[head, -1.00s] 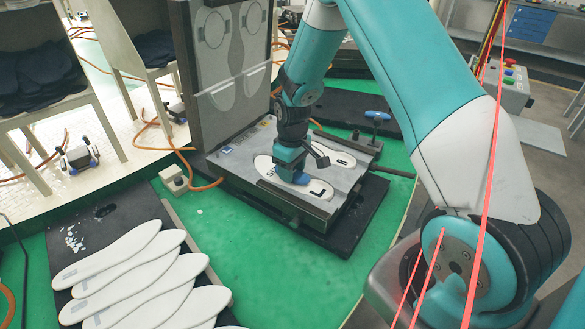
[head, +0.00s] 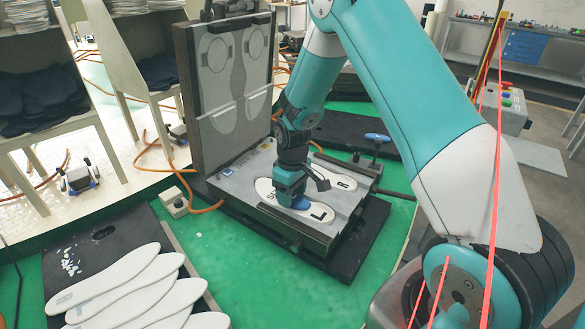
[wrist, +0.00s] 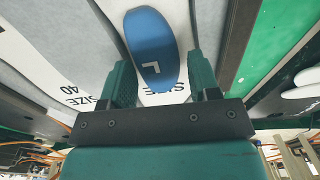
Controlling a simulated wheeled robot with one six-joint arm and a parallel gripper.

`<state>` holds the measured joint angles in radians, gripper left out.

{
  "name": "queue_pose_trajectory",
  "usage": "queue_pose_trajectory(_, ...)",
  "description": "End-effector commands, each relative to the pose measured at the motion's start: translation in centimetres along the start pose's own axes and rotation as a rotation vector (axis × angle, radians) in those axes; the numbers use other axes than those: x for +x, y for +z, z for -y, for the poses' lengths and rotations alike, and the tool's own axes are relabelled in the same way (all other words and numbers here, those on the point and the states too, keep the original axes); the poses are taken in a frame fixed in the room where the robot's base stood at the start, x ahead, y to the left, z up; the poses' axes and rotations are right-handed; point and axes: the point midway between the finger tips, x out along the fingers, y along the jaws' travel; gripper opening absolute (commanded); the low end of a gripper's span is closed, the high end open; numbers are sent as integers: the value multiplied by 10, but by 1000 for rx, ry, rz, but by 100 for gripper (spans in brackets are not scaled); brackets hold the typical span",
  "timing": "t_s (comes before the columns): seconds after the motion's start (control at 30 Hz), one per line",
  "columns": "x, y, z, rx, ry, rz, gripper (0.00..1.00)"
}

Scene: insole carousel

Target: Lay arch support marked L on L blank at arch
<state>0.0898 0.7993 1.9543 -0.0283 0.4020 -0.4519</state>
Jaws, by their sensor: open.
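The blue arch support marked L (wrist: 152,45) lies flat on the white L blank (head: 318,212) in the press; its blue edge also shows in the head view (head: 301,203). The wrist view shows the support between my gripper's fingers (wrist: 163,78), its L end toward the gripper. The L blank (wrist: 170,98) shows around and below it, with part of its SIZE print. My gripper (head: 291,197) is open and low over the blank, with gaps beside the support. In the head view my gripper hides part of the blank and support.
The R blank (head: 342,182) lies beside it on the grey bed (head: 237,188). The upright lid (head: 187,120) with insole outlines stands behind. Several white insoles (head: 125,285) lie on a dark board at lower left. Green tabletop (head: 235,270) is clear in front.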

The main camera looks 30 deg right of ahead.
Motion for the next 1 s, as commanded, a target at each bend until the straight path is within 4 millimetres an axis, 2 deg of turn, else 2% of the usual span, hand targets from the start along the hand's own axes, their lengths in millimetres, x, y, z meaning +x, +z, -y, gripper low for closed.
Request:
queue_pose_trajectory(0.07, -12, 1, -7, 12, 16, -1, 75)
queue_pose_trajectory(0.4, -100, -1, 0, 3, 15, -10, 75)
queue_pose_trajectory(0.6, -145, 0, 1, 3, 13, -10, 75)
queue_pose_trajectory(0.8, -169, 1, 1, 3, 12, -8, 75)
queue_pose_trajectory(1.0, -174, 1, 1, 3, 11, -7, 75)
